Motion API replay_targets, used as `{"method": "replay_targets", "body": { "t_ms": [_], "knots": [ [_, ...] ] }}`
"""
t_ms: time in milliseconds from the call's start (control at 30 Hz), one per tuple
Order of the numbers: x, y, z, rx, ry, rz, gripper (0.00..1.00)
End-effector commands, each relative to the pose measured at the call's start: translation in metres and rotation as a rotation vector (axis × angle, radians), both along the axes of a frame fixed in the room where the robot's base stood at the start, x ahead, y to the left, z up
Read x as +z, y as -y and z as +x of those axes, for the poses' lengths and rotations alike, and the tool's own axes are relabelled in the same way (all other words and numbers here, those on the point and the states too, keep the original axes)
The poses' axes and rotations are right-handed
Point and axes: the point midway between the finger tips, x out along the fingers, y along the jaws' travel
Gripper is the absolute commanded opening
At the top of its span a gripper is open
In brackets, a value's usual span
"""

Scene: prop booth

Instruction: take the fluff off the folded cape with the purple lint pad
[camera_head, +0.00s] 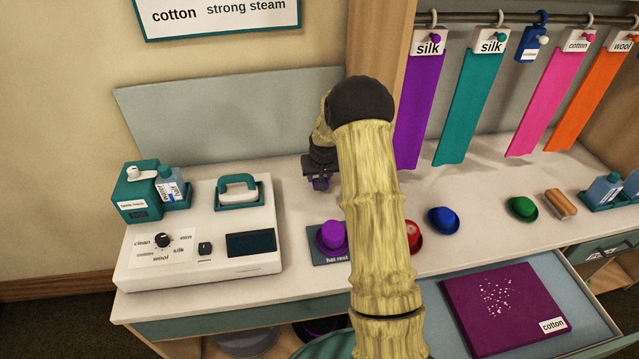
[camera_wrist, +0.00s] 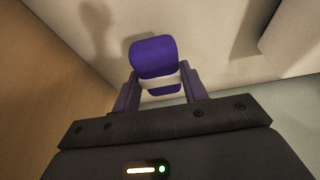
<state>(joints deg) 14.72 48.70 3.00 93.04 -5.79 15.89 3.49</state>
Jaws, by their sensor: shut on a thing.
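The folded cape (camera_head: 470,317) is magenta-purple and lies flat in the open drawer at the lower right, with a white "cotton" label at its near right corner. White fluff (camera_head: 497,296) is scattered over its middle. My gripper (camera_head: 320,184) is above the back of the counter, left of centre, well away from the cape. In the wrist view, my gripper (camera_wrist: 160,88) is shut on the purple lint pad (camera_wrist: 153,56), which has a white band across it. In the head view the pad is small and hard to make out.
A white steam station (camera_head: 200,268) with an iron (camera_head: 238,192) stands at left. A purple hat (camera_head: 332,236), red hat (camera_head: 414,236), blue hat (camera_head: 443,220), green hat (camera_head: 521,208) and wooden brush (camera_head: 561,204) line the counter. Cloth strips (camera_head: 470,110) hang behind.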

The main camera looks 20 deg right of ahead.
Motion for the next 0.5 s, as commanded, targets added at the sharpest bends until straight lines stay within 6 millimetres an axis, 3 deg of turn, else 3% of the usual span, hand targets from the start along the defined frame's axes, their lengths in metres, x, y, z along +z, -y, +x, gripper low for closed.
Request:
{"method": "replay_targets", "body": {
  "t_ms": [233,500],
  "knots": [
    [0.05,0.0,0.001,0.0,0.005,-0.001,0.21],
    [0.065,0.0,0.0,-0.001,0.0,0.0,0.21]
  ]
}}
